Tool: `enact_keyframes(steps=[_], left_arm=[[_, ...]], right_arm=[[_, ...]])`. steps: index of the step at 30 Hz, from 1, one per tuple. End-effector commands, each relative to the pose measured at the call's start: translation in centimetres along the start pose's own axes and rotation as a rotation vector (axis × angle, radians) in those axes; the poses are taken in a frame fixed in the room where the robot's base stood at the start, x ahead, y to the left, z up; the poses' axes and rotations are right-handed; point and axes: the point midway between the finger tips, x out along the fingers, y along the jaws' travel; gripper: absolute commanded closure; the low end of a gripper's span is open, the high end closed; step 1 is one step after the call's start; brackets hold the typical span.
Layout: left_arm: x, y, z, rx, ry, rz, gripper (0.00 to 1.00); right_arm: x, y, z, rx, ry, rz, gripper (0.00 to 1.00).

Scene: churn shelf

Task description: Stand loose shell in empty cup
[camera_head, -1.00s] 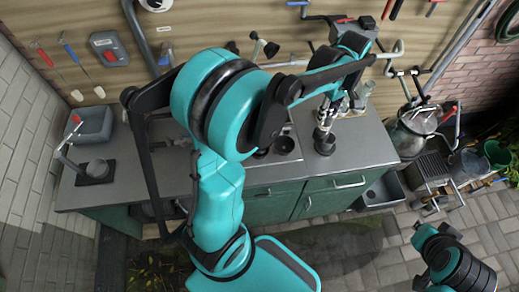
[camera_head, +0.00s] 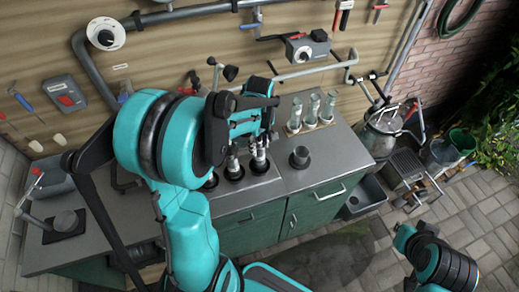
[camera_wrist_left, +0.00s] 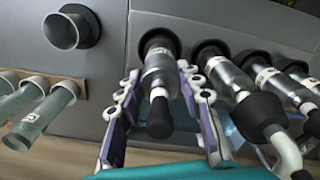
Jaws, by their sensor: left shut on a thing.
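My left gripper (camera_head: 248,140) is shut on a steel shell (camera_head: 259,154) with a black end. The wrist view shows the gripper's fingers (camera_wrist_left: 160,74) on both sides of this shell (camera_wrist_left: 158,72). The shell is roughly upright, and its lower end is at a black-rimmed cup (camera_wrist_left: 158,40) in the counter row. I cannot tell if it is fully seated. More shells stand in neighbouring cups, one close to the right finger (camera_wrist_left: 222,72). The gripper and arm hide part of the row in the head view. My right gripper is out of view.
A dark grey open pot (camera_head: 300,157) stands apart on the counter, also in the wrist view (camera_wrist_left: 72,28). A wooden rack with several glass tubes (camera_head: 312,109) is behind it. Pipes and a grey box (camera_head: 308,46) are on the wall.

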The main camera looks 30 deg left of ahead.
Motion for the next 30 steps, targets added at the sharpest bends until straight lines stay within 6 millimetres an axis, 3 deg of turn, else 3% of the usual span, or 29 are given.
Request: enact_keyframes(steps=[3,14,15,17,26,30], left_arm=[[1.9,0.1,0.0,0.0,0.0,0.0,1.0],[2.3,0.0,0.0,0.0,0.0,0.0,1.0],[2.3,0.0,0.0,0.0,0.0,0.0,0.62],[2.2,0.0,0.0,0.0,0.0,0.0,0.46],[2.1,0.0,0.0,0.0,0.0,0.0,0.44],[1.2,0.0,0.0,0.0,0.0,0.0,0.44]], right_arm=[[0.5,0.0,0.4,0.0,0.0,0.0,1.0],[0.7,0.0,0.5,0.0,0.0,0.0,1.0],[0.8,0.0,0.6,0.0,0.0,0.0,1.0],[0.7,0.0,0.5,0.0,0.0,0.0,1.0],[0.6,0.0,0.5,0.0,0.0,0.0,1.0],[0.2,0.0,0.2,0.0,0.0,0.0,1.0]])
